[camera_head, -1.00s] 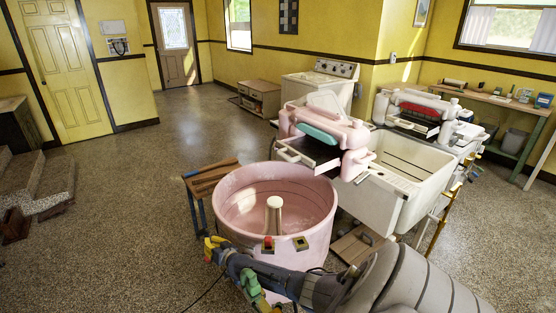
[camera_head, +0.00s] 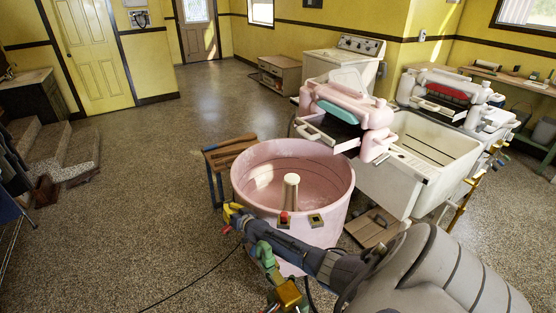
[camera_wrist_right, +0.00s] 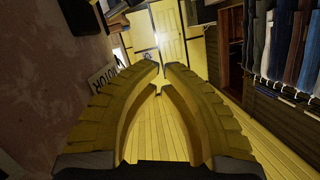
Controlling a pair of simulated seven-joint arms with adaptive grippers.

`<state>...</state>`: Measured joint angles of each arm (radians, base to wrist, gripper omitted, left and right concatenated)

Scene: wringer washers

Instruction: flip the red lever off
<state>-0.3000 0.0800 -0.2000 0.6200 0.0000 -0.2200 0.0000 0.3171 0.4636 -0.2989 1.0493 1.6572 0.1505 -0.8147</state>
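The pink washer tub (camera_head: 250,165) stands at the centre of the head view. On its near rim is a small plate with a red lever (camera_head: 284,216); whether it is up or down is too small to tell. A similar plate (camera_head: 316,220) without red sits to its right. My right gripper (camera_head: 232,212) is left of the red lever, apart from it, at the tub's near left side. In the wrist view its yellow fingers (camera_wrist_right: 161,72) come nearly together, with nothing seen between them. A small red piece shows just below the fingers. My left gripper is not in view.
A pink wringer (camera_head: 345,105) is behind the tub, and a white sink (camera_head: 430,150) stands to the right. A wooden bench (camera_head: 229,148) is left of the tub. A "MOTOR" label (camera_wrist_right: 103,80) is left of the fingers in the wrist view. Open floor lies left.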

